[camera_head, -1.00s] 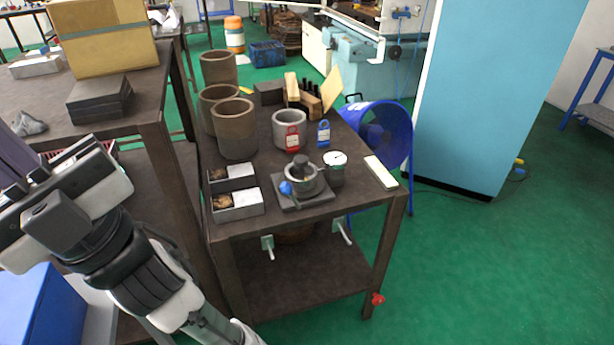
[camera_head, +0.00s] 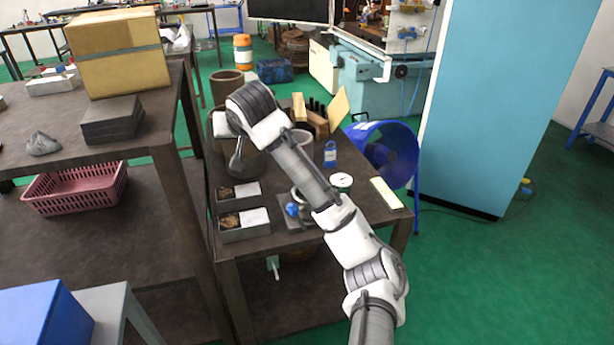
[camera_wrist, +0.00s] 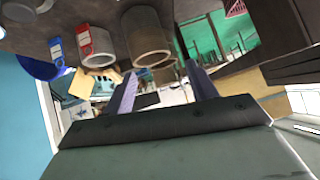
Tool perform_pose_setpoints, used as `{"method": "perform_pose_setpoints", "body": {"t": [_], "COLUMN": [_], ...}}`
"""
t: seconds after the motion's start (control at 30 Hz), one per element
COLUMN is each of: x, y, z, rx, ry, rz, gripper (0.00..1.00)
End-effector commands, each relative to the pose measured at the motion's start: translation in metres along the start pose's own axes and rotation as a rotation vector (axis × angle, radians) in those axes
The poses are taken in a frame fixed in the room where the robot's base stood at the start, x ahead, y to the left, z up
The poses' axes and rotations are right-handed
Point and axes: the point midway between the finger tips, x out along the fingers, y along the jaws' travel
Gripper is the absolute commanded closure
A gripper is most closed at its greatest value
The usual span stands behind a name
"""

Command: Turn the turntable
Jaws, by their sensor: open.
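The turntable is a small round grey chuck on a square base plate (camera_head: 297,224) near the front of the dark bench. A blue ball knob (camera_head: 292,209) shows on its left. My forearm crosses in front of it and hides much of the chuck. My gripper (camera_wrist: 161,70) is open in the wrist view, with two purple-grey fingers spread apart and nothing between them. In the head view my wrist is bent over the left rear of the bench, beside the tall brown cylinders, away from the turntable. I cannot clearly make out the turntable in the wrist view.
Brown cylinders (camera_head: 225,84) stand at the rear left of the bench. Two small boxes (camera_head: 247,232) lie left.

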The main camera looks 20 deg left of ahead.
Motion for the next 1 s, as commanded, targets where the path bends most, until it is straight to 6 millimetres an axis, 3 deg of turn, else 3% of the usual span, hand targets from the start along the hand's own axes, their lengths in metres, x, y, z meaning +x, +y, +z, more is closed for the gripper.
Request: {"method": "perform_pose_setpoints", "body": {"t": [0.03,0.1,0.2,0.3,0.53,1.0], "x": [-0.004,-0.012,-0.027,-0.038,-0.028,0.049], "y": [0.037,0.077,0.117,0.138,0.148,0.175], "z": [0.005,0.017,0.031,0.04,0.051,0.092], "rx": [0.053,0.124,0.202,0.246,0.263,0.261], "ry": [-0.092,-0.213,-0.338,-0.409,-0.438,-0.437], "rz": [0.084,0.182,0.284,0.342,0.359,0.361], "gripper": [0.43,0.43,0.43,0.43,0.43,0.43]}}
